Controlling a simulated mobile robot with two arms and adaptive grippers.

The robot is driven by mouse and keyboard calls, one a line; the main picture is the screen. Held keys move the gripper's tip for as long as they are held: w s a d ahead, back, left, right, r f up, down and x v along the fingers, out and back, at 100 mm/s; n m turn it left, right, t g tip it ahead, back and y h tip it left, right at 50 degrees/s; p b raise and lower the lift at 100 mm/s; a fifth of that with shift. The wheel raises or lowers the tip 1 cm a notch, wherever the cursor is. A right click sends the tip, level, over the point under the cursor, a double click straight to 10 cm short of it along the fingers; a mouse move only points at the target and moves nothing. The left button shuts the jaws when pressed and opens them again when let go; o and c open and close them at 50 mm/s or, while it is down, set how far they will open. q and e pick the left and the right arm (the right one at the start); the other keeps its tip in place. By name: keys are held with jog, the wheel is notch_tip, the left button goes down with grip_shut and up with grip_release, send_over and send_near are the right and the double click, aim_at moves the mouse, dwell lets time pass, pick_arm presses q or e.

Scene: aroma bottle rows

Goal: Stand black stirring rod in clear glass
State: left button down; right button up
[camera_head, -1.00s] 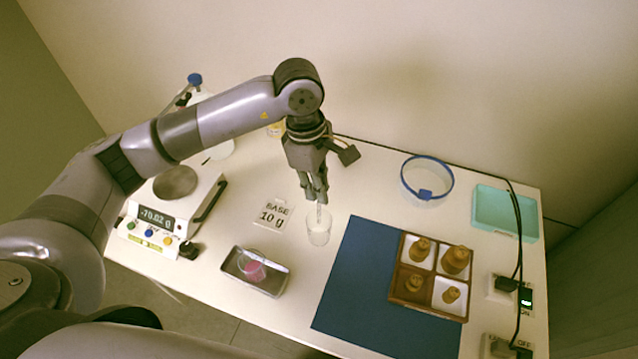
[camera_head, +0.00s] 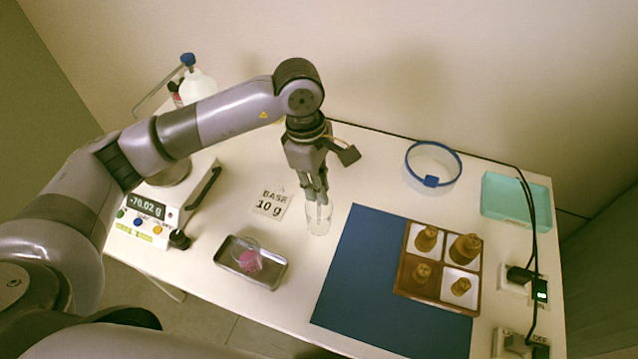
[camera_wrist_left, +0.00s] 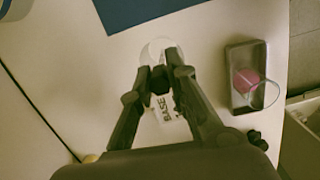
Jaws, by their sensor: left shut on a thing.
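The clear glass (camera_head: 318,222) stands upright on the white table, left of the blue mat. My left gripper (camera_head: 319,201) points down right over its mouth, with the fingertips at or just inside the rim. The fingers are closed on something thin. I take it for the black stirring rod, but the fingers hide it and I cannot make out its shape or colour. In the left wrist view the glass (camera_wrist_left: 160,48) shows as a pale round rim just beyond the fingertips (camera_wrist_left: 160,76). My right gripper is not in view.
A metal tray (camera_head: 229,262) with a pink item stands front left of the glass, and a "BASE 10 g" card (camera_head: 271,203) lies behind it. A scale (camera_head: 150,207) stands at left.

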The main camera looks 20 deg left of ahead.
pick_arm(q)
jog(key=c, duration=1.5)
grip_release()
jog(key=shift+o, duration=0.2)
jog(key=shift+r, duration=0.1)
notch_tip(320, 180, up, 12)
jog(key=a, duration=0.1)
jog(key=shift+w+a, duration=0.15)
jog(key=shift+a, duration=0.25)
jog(key=shift+f, duration=0.25)
